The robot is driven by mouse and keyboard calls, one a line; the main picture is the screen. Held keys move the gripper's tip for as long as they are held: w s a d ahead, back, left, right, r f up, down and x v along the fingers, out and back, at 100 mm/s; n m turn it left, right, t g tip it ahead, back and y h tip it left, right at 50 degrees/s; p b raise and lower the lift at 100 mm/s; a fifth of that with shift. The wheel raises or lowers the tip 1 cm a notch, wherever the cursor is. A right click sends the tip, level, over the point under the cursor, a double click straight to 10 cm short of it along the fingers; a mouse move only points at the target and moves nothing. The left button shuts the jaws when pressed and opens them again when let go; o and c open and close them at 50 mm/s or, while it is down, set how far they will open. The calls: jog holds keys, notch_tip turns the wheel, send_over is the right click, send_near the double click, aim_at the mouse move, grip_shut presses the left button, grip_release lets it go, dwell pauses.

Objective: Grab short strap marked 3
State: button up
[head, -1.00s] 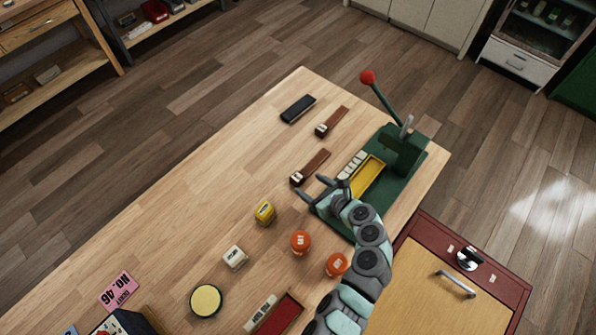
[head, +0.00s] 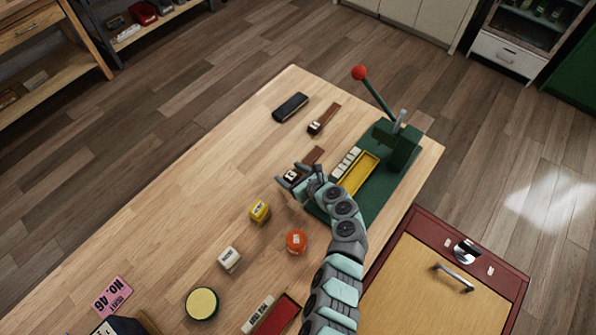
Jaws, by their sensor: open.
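Two short brown straps with white tags at one end lie on the wooden table in the head view. The nearer strap (head: 313,156) has its tagged end by my gripper (head: 292,179); the farther strap (head: 324,118) lies up and to the right. The marks on the tags are too small to read, so I cannot tell which is 3. My gripper is open, its fingers at the nearer strap's tagged end. I cannot tell whether they touch it. The gripper and wrist cover part of that strap.
A green press (head: 395,150) with a red-knobbed lever (head: 359,73) and yellow tray (head: 357,176) stands right of the straps. A black case (head: 290,107), yellow item (head: 260,210), orange jar (head: 296,242) and white block (head: 229,259) are nearby.

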jog(key=shift+x, duration=0.8)
jog(key=shift+c, duration=0.3)
grip_shut()
